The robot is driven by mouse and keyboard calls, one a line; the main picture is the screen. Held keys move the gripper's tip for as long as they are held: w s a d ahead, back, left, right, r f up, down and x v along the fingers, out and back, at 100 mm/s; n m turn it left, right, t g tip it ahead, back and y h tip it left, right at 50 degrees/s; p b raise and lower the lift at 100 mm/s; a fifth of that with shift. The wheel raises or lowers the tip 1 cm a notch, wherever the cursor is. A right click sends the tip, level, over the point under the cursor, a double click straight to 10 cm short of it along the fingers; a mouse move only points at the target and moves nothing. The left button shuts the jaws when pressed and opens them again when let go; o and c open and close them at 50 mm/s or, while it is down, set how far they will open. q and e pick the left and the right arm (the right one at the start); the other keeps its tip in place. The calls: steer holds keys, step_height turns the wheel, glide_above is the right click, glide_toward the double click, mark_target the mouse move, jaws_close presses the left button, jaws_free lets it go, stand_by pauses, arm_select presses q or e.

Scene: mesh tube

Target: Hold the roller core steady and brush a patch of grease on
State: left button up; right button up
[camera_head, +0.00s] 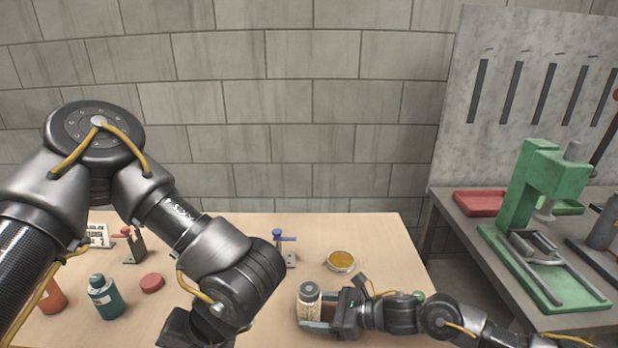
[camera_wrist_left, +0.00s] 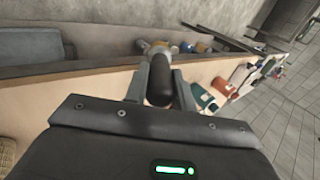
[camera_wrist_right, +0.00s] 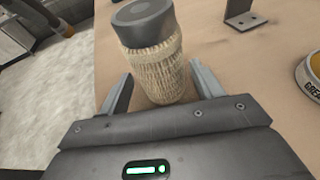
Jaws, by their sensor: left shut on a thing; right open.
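The roller core (camera_head: 309,303), a cylinder with a grey cap and a pale woven mesh sleeve, stands upright on the table. It also shows in the right wrist view (camera_wrist_right: 156,65). My right gripper (camera_head: 316,324) is open, with a finger on each side of the core's lower part; whether either touches is unclear. A tin of yellow grease (camera_head: 341,261) stands behind the core; its labelled side shows in the right wrist view (camera_wrist_right: 314,72). My left gripper (camera_wrist_left: 158,88) is shut on a dark-handled tool (camera_wrist_left: 160,80), apparently the brush; its far end is unclear. In the head view its jaws are cut off.
On the table (camera_head: 250,222) stand a teal bottle (camera_head: 106,298), a red lid (camera_head: 151,283), an orange-red bottle (camera_head: 52,297) and a bracket with a blue-handled part (camera_head: 286,243). A green press (camera_head: 540,190) stands on the bench at right.

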steer(key=shift+w+a+f, duration=0.2)
steer(key=shift+w+a, duration=0.05)
steer(key=shift+a, duration=0.2)
steer(key=shift+r, duration=0.1)
steer(key=shift+s, duration=0.1)
steer(key=c, duration=0.6)
steer(key=shift+c, duration=0.2)
